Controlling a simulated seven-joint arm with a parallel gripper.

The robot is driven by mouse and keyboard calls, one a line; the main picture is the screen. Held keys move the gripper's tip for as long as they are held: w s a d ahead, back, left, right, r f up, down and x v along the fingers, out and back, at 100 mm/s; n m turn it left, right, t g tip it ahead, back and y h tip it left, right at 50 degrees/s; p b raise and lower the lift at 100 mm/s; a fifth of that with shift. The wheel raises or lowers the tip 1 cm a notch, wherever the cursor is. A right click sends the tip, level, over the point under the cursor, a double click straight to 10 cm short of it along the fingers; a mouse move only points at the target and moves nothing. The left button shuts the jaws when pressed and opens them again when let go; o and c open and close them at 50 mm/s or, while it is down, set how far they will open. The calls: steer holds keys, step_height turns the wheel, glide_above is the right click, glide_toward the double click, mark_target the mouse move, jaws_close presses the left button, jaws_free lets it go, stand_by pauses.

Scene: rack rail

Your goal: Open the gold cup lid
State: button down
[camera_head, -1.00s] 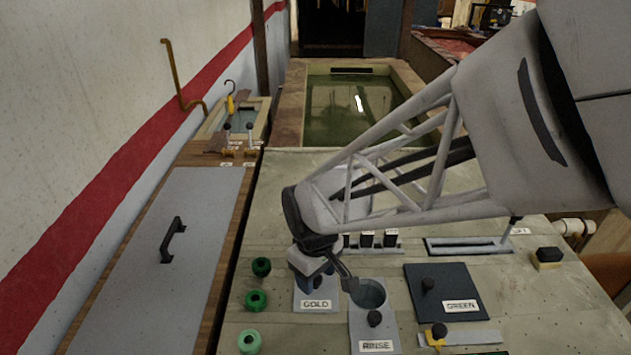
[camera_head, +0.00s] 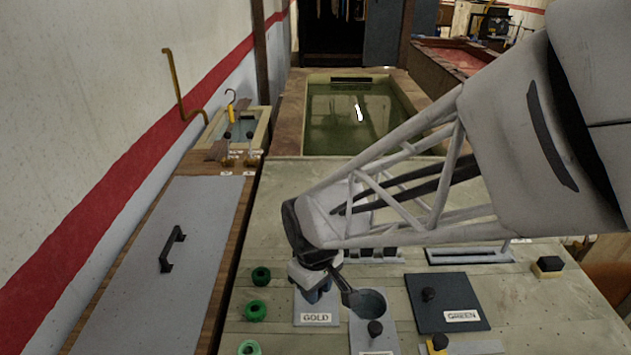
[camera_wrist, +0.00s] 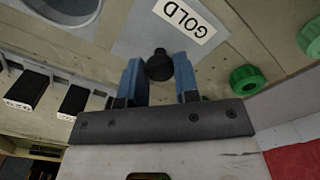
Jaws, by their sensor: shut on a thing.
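The gold cup lid (camera_wrist: 136,40) is a flat grey plate with a GOLD label and a black knob (camera_wrist: 158,66) standing on it. My gripper (camera_wrist: 158,70) has its blue fingers on either side of this knob and is shut on it. In the head view, my gripper (camera_head: 317,295) points down over the lid (camera_head: 303,311), just behind its GOLD label (camera_head: 316,318). The knob is hidden there by the gripper. The lid looks flat on the panel.
The open round rinse cup (camera_head: 369,302) is close on the right, its black-knobbed lid (camera_head: 375,329) in front. The dark green lid (camera_head: 447,302) lies farther right. Green knobs (camera_head: 256,310) stand to the left. Black switches (camera_wrist: 73,100) show in the wrist view.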

steer(key=shift+s, duration=3.5)
steer(key=c, duration=0.8)
jaws_free()
steer(key=shift+c, duration=0.2)
steer(key=shift+r, duration=0.1)
step_height(320, 180, up, 8)
steer(key=shift+f, duration=0.2)
steer(key=shift+d, duration=0.1)
